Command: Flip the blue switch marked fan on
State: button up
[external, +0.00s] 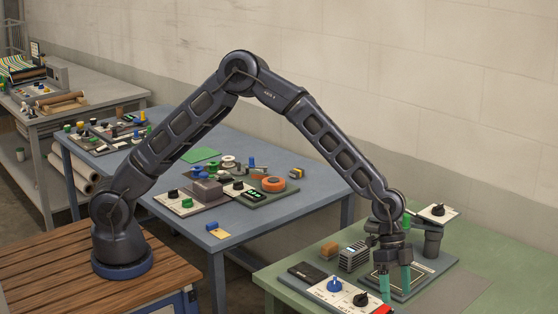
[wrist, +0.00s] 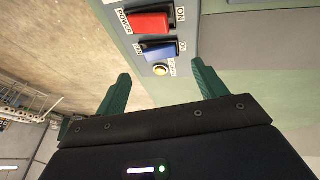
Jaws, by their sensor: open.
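The blue switch (wrist: 160,50) is a rocker on a pale panel (wrist: 150,8) in the wrist view. Small markings stand at both its ends, one seeming to read FAN. It sits between a red switch (wrist: 150,22) marked POWER and ON and a small round yellow button or lamp (wrist: 160,69). My gripper (wrist: 162,72) is open and empty, its two green fingers apart, with the yellow part and blue switch showing between and beyond them. In the external view my gripper (external: 395,278) points down over the green table; the blue switch cannot be made out there.
On the green table (external: 480,290), a panel with a blue knob (external: 334,284) and a black knob (external: 361,299) lies left of my gripper. A ribbed grey block (external: 354,256) stands close behind. A bare wall (external: 470,130) runs along the back.

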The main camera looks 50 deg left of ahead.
jog(key=shift+v, duration=1.15)
jog(key=w+a+r+n+t+y, duration=0.1)
jog(key=w+a+r+n+t, duration=0.15)
jog(key=a+r, duration=0.75)
jog(key=w+a+r+n+t+y, duration=0.1)
jog(key=w+a+r+n, duration=0.2)
jog(key=a, duration=1.4)
jog(key=w+a+r+n+t+y, duration=0.1)
jog(key=w+a+r+n+t, duration=0.15)
jog(key=a+r, duration=0.75)
jog(key=s+a+r+n+y, duration=0.15)
jog(key=s+a, duration=0.25)
jog(key=a, duration=0.7)
jog(key=s+a+r+n+h, duration=0.1)
jog(key=s+a+n, duration=0.25)
jog(key=a, duration=0.85)
jog(key=s+a+f+n+t+y, duration=0.1)
jog(key=s+a+n, duration=0.3)
jog(key=s+a, duration=0.9)
jog(key=shift+s+f+n, duration=0.3)
jog(key=shift+s+f, duration=0.3)
jog(key=shift+s, duration=0.15)
jog(key=shift+a, duration=0.1)
jog(key=shift+c, duration=0.2)
